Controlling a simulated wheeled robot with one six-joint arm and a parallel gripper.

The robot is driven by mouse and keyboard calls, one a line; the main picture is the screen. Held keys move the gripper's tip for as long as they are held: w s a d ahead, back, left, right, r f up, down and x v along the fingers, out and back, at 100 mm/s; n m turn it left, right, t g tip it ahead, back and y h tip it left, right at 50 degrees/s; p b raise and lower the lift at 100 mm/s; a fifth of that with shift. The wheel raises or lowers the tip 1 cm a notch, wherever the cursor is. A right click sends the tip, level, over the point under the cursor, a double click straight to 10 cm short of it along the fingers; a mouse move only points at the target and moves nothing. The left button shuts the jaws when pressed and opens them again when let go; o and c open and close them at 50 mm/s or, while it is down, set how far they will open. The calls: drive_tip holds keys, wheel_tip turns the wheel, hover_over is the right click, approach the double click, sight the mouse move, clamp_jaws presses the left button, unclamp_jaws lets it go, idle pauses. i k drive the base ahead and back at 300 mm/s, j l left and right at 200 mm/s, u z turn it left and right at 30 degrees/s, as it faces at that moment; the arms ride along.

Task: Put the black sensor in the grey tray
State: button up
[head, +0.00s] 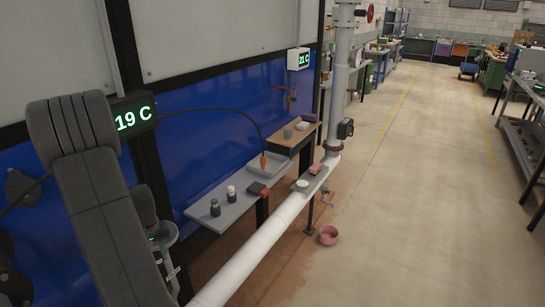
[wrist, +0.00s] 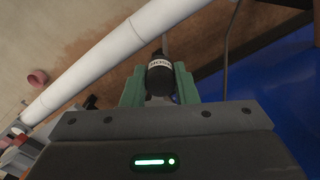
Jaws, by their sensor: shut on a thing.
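My gripper (wrist: 160,82) has green fingers, shut on a short black cylinder (wrist: 160,80) with a white lettered band; I cannot tell for sure whether it is the black sensor. In the head view my grey arm is at the left, and what it holds cannot be made out there. The light grey tray (head: 254,169) sits on the wall bench, away from my gripper to the right. An orange-tipped cable hangs down at it. A black box-shaped device (head: 345,128) is on the upright pipe.
A long white pipe (head: 262,237) runs in front of the bench (head: 190,213). A pink bowl (head: 328,236) is on the floor, also in the wrist view (wrist: 38,78). The aisle at right is clear.

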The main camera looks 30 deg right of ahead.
sight(272, 162)
drive_tip(key=i+l+u, duration=0.2)
drive_tip(key=l, duration=0.8)
drive_tip(key=i+l+u, duration=0.25)
drive_tip(key=l, duration=0.8)
drive_tip(key=i+l+u, duration=0.2)
drive_tip(key=l, duration=0.85)
drive_tip(key=l+u, duration=0.2)
drive_tip(key=l, duration=0.85)
